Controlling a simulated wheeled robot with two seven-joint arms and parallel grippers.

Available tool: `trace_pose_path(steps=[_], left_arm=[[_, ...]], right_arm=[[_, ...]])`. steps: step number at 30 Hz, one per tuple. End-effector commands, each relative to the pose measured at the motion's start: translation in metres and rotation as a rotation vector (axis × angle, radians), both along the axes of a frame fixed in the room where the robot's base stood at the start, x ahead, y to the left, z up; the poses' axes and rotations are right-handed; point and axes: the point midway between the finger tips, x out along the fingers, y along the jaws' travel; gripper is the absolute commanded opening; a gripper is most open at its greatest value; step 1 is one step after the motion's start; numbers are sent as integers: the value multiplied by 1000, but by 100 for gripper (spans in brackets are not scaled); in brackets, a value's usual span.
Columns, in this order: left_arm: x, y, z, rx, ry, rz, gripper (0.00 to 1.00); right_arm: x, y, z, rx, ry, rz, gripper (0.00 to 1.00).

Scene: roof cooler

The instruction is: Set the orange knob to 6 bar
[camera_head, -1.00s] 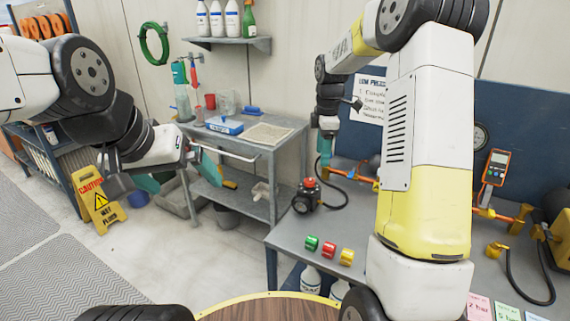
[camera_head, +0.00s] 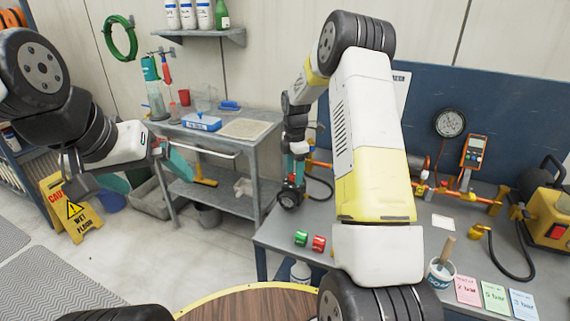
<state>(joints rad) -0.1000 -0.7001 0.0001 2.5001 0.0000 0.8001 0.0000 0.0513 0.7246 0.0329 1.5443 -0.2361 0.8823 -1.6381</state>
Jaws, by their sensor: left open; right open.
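My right gripper (camera_head: 294,172) points down over the left end of the workbench, at a black round-bodied regulator (camera_head: 289,199). The regulator's orange-red knob is hidden behind the gripper, and I cannot tell whether the fingers touch it. The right gripper is open. A round dial gauge (camera_head: 449,122) is on the blue back panel; its reading is too small to tell. My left gripper (camera_head: 148,172) is open and empty at the left, well away from the bench.
A green fitting (camera_head: 301,238) and a red fitting (camera_head: 319,243) lie at the bench's front edge. Orange piping (camera_head: 455,196), an orange meter (camera_head: 473,150), a tub (camera_head: 440,272) and coloured bar cards (camera_head: 495,296) are to the right. A grey cart (camera_head: 255,152) stands left of the bench.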

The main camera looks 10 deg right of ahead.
Motion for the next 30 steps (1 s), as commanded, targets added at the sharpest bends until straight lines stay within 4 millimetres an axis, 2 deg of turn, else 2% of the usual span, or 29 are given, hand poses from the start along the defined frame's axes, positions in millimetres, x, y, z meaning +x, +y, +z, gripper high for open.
trace_pose_path(steps=[6, 12, 15, 23, 30], left_arm=[[0, 0, 0, 0, 0, 0, 100], [0, 0, 0, 0, 0, 0, 100], [0, 0, 0, 0, 0, 0, 100], [0, 0, 0, 0, 0, 0, 100], [0, 0, 0, 0, 0, 0, 100]], right_arm=[[0, 0, 0, 0, 0, 0, 56], [0, 0, 0, 0, 0, 0, 16], [0, 0, 0, 0, 0, -1, 0], [0, 0, 0, 0, -1, -24, 0], [0, 0, 0, 0, -1, -139, 0]])
